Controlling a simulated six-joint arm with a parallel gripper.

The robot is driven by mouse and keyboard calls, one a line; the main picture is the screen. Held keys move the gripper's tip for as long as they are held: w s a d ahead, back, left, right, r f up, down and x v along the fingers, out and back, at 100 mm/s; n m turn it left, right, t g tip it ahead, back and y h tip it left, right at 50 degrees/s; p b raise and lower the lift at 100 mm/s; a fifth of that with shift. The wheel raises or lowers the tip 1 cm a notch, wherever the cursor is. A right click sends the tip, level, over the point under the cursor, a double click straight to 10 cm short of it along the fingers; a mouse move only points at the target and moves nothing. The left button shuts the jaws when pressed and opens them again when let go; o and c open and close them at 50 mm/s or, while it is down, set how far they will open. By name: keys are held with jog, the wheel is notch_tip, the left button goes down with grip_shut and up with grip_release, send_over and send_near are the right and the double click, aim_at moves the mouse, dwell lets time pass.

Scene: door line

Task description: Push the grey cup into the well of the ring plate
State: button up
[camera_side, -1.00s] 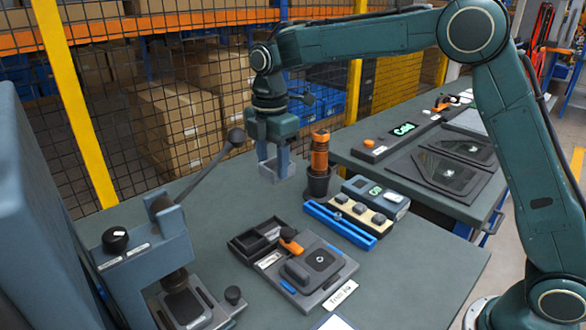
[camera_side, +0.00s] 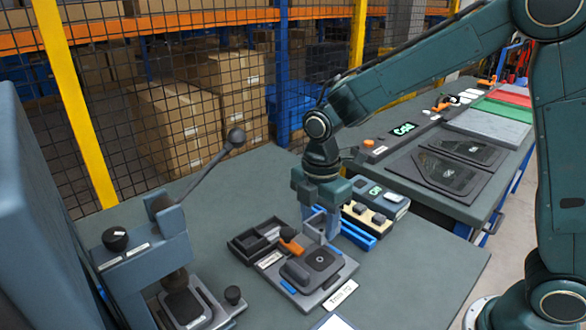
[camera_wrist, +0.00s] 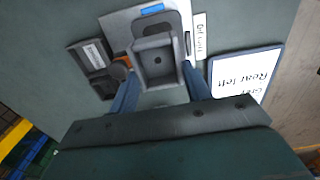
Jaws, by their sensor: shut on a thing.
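My gripper (camera_side: 321,215) has its blue fingers shut on the grey cup (camera_side: 314,219), a square open-topped box. In the wrist view the cup (camera_wrist: 154,62) sits between the fingertips. The cup hangs over or just behind the back of a grey fixture (camera_side: 338,278). A dark plate with a round hole (camera_side: 320,259), which looks like the ring plate, lies on this fixture, in front of the cup. In the wrist view the cup covers part of the dark plate (camera_wrist: 176,24). The gap between cup and plate is hard to judge.
A dark tray (camera_side: 240,247) and an orange-handled part (camera_side: 290,240) are beside the fixture. A blue rail (camera_side: 358,235) and control boxes (camera_side: 381,195) stand right behind. A lever press (camera_side: 150,250) is at left. A printed card (camera_wrist: 243,72) lies near the fixture.

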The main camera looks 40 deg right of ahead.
jog(key=shift+s+f, duration=0.1)
jog(key=shift+f, duration=0.15)
jog(key=shift+f, duration=2.7)
jog(key=shift+f, duration=0.95)
dwell(0.6)
